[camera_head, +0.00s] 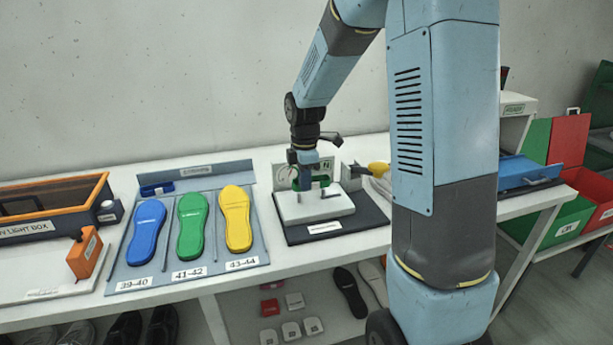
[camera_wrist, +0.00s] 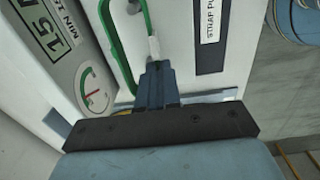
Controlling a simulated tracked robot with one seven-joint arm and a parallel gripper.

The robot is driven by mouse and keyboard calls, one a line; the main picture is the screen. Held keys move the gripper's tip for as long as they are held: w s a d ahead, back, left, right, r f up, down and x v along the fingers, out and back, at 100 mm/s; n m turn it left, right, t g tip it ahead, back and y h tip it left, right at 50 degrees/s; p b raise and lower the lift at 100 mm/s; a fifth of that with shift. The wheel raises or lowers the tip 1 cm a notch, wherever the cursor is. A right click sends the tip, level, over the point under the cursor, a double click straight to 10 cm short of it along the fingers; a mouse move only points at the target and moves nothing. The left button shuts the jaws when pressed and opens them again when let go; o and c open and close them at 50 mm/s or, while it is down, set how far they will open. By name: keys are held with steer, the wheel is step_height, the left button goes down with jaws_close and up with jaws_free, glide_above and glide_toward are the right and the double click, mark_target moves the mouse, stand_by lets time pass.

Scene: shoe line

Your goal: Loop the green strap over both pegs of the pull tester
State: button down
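The pull tester (camera_head: 315,207) is a white block on a dark mat on the bench, with an upright gauge panel behind it. A short peg (camera_head: 331,193) stands on the block; I cannot clearly make out the other. The green strap (camera_head: 318,184) shows as a band just above the block. In the wrist view the strap (camera_wrist: 121,58) forms a long loop, with one side running to my fingertips. My gripper (camera_head: 306,184) points down over the tester. In the wrist view its fingers (camera_wrist: 154,62) are together at the strap.
The gauge dial (camera_wrist: 94,90) is close beside the fingers. Blue, green and yellow insoles lie on a grey board (camera_head: 257,222) to the left. A yellow object (camera_head: 378,169) is right of the tester. A blue tray (camera_head: 525,173) stands farther right, behind my arm.

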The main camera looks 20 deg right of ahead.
mark_target(305, 205)
steer(key=shift+f, duration=2.2)
steer(key=shift+s+f, duration=0.1)
steer(key=shift+f, duration=0.05)
steer(key=c, duration=1.3)
jaws_free()
steer(key=shift+s, duration=0.1)
steer(key=shift+o, duration=0.2)
steer(key=shift+w+r, duration=0.2)
steer(key=shift+r, duration=0.35)
step_height(305, 205, up, 13)
steer(key=shift+s, duration=0.2)
